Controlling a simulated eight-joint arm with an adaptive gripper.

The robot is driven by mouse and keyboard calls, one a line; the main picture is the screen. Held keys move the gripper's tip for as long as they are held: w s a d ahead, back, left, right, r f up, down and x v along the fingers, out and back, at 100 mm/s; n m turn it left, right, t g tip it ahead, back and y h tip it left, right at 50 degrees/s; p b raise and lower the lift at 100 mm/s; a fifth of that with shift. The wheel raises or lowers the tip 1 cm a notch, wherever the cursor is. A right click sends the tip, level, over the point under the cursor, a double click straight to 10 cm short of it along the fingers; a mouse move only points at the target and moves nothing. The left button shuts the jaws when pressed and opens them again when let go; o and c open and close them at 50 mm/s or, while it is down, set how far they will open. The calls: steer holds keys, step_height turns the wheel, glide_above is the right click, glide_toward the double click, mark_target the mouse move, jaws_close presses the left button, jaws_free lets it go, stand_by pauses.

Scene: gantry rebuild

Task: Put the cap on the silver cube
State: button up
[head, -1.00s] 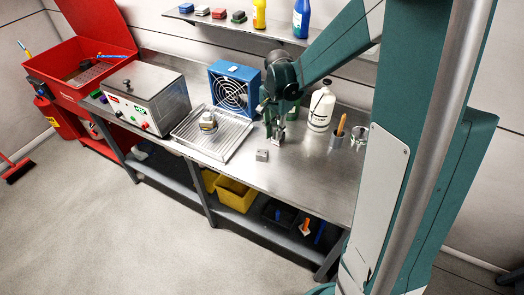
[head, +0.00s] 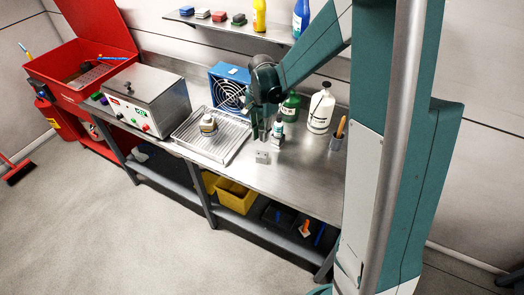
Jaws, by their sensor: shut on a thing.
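The silver cube (head: 262,157) sits on the steel bench near its front edge, right of the wire tray. My gripper (head: 261,138) points down just above the cube. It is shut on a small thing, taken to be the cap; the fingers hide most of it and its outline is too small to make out. I cannot tell whether it touches the cube's top.
A small bottle with a pale label (head: 279,129) stands just right of my gripper, with a green bottle (head: 291,107) and a white bottle (head: 320,111) behind. A blue fan (head: 229,88) and wire tray (head: 213,151) are left. Bench front-right is clear.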

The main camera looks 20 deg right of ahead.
mark_target(262, 128)
steer(key=shift+f, duration=2.25)
steer(key=shift+f, duration=2.1)
steer(key=shift+f, duration=0.15)
steer(key=o, duration=0.8)
steer(key=shift+r, duration=6.2)
